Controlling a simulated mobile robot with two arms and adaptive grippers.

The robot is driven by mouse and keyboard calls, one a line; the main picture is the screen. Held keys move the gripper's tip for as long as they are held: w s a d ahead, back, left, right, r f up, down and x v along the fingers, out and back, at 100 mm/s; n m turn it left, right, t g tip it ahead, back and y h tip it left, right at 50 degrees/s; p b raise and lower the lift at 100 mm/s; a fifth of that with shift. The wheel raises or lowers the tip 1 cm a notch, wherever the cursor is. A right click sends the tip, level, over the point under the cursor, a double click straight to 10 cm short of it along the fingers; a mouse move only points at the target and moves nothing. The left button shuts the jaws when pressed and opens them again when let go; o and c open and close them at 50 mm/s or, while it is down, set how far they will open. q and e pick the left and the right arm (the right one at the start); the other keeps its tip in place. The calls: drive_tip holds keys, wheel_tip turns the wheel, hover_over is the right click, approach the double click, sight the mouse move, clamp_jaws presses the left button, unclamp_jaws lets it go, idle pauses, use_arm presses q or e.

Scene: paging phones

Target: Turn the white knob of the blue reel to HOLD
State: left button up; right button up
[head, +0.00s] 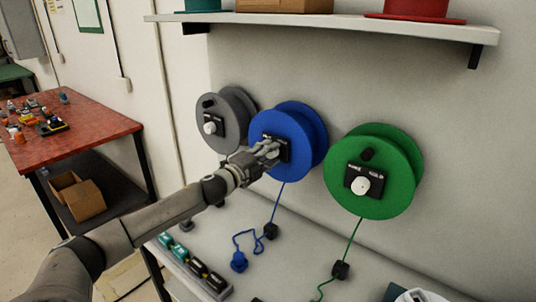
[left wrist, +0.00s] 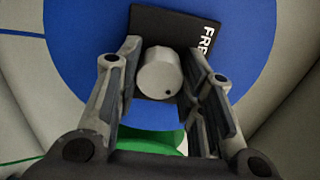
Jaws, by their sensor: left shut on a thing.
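The blue reel (head: 313,128) hangs on the wall between a grey and a green reel. It also fills the back of the left wrist view (left wrist: 75,60). My left gripper (head: 270,150) is at the front of the blue reel and hides most of its black plate. In the left wrist view, the white knob (left wrist: 160,75) stands between the two fingers, which are shut on it. The knob bears a small dark dot near its rim. The black plate (left wrist: 165,22) shows part of a word, "FRE", in white letters. The HOLD mark cannot be seen. My right gripper is not in view.
The grey reel (head: 236,105) is close on the left, the green reel (head: 400,170) on the right. A blue cord hangs to the white worktop (head: 300,250). A shelf (head: 330,27) runs above. A red table (head: 85,135) stands at the left.

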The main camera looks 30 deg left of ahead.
use_arm(q)
drive_tip(key=o, duration=1)
drive_tip(key=shift+s, duration=0.1)
drive_tip(key=shift+s+f, duration=0.15)
drive_tip(key=shift+s, duration=0.4)
drive_tip(key=shift+s+a, duration=0.2)
drive_tip(key=shift+s, duration=2.5)
drive_tip(key=shift+s+a, duration=0.2)
drive_tip(key=shift+s, duration=2.45)
